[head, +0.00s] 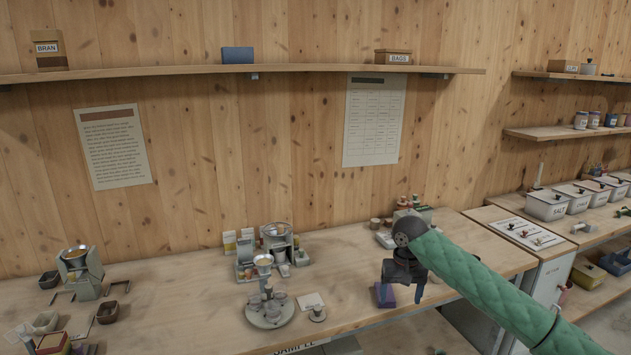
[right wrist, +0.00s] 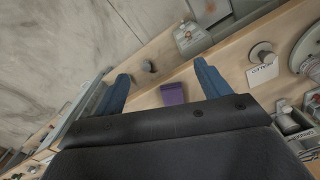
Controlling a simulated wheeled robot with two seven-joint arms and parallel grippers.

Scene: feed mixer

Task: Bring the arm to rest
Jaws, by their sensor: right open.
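My right arm, in a green quilted sleeve, comes in from the right in the head view. My right gripper (head: 405,288) hangs above the right part of the long wooden workbench (head: 190,318), pointing down. In the right wrist view its two blue fingers stand wide apart, and the gripper (right wrist: 162,73) is open with nothing held. A purple block (right wrist: 172,93) shows between the fingers, below them on the bench. The block (head: 385,295) also shows beside the gripper in the head view. My left gripper is not in view.
A round stand with metal cups (head: 270,312) and a grey machine (head: 279,240) stand left of the gripper. A small scale-like device (head: 80,272) is at the far left. White lidded bins (head: 547,206) line the right bench. The bench is clear around its left middle.

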